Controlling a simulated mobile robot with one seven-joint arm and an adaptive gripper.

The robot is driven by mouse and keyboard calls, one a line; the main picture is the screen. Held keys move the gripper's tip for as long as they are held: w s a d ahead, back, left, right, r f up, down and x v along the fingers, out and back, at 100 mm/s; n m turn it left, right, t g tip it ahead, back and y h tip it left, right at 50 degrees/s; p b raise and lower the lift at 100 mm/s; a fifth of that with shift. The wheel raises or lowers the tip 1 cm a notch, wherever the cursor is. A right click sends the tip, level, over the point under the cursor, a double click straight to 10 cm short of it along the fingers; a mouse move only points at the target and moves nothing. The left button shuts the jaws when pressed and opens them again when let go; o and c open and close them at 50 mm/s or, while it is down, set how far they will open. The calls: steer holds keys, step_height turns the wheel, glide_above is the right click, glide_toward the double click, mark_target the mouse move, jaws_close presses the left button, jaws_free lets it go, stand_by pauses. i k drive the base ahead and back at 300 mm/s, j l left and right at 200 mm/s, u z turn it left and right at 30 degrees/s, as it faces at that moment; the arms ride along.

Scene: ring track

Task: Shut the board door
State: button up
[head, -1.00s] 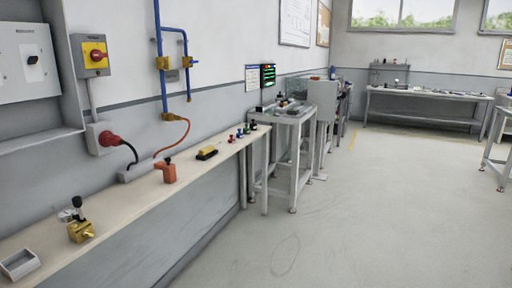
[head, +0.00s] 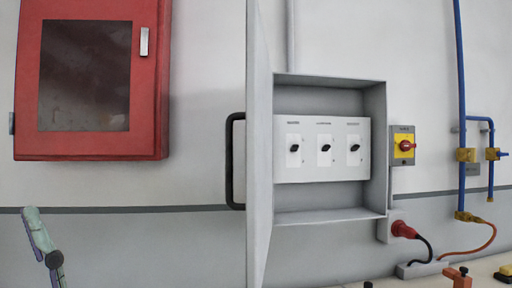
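The board (head: 378,150) is a grey wall cabinet, open at the front, with a white panel of three black rotary switches inside. Its grey door (head: 260,130) stands wide open at the board's left side, swung out toward me and seen almost edge-on. A black bar handle (head: 230,160) sticks out on the left of the door. A greenish, jointed end part of my arm, seemingly my gripper (head: 38,230), shows at the lower left, well apart from the door and handle. Its fingers cannot be made out clearly, and the rest of the arm is out of view.
A red wall cabinet (head: 150,90) with a dark window hangs at the left. A yellow and red switch (head: 403,146), a red plug (head: 402,229) and blue pipes (head: 460,100) are to the board's right. A bench (head: 435,280) with small items runs along the bottom right.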

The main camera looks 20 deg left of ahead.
mark_target(258, 116)
steer(key=u, duration=0.25)
steer(key=j, duration=0.5)
steer(key=j+z, duration=0.15)
steer(key=j, duration=0.35)
steer(key=j+u, duration=0.1)
steer(key=u, duration=0.35)
steer(key=k+j+u, duration=0.1)
steer(key=u, duration=0.3)
